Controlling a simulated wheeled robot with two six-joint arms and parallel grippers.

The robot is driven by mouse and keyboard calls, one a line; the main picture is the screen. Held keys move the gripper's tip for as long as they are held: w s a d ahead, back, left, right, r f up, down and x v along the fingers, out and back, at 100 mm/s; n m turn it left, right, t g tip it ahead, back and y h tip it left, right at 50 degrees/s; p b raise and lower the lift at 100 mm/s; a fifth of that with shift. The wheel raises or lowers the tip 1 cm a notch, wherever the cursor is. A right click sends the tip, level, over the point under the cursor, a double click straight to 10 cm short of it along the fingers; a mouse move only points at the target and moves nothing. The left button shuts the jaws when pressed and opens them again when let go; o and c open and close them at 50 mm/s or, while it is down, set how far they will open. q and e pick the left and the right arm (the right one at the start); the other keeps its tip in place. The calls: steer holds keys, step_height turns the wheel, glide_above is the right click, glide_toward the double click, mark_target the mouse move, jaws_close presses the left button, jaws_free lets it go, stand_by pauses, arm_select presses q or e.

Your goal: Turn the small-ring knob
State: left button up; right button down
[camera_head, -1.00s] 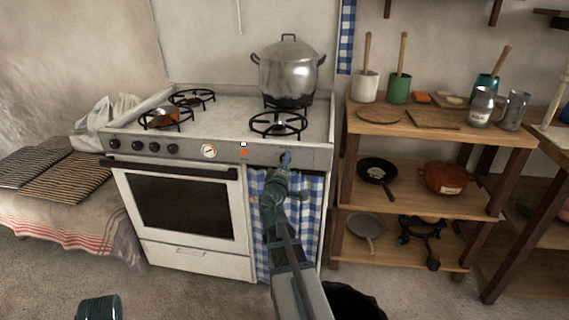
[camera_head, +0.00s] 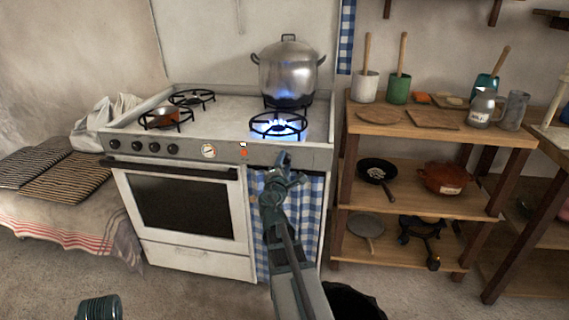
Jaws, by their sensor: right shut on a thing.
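The white stove's control panel (camera_head: 225,153) runs along its front edge. My right gripper (camera_head: 283,160) is at the right end of this panel and shut on a knob there, which its fingers hide. Several dark knobs (camera_head: 154,147) show at the panel's left. Blue flame burns at the front right ring (camera_head: 278,125), and blue glow shows under the steel pot (camera_head: 288,72) on the back right ring. My left gripper is out of view.
A wooden shelf unit (camera_head: 430,130) with pots and mugs stands right of the stove. A blue checked curtain (camera_head: 310,205) hangs below the panel, behind my right arm.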

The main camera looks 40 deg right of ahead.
steer(key=shift+a+n, duration=0.1)
steer(key=shift+n, duration=0.2)
stand_by(0.4)
steer(key=shift+c, duration=1.8)
jaws_free()
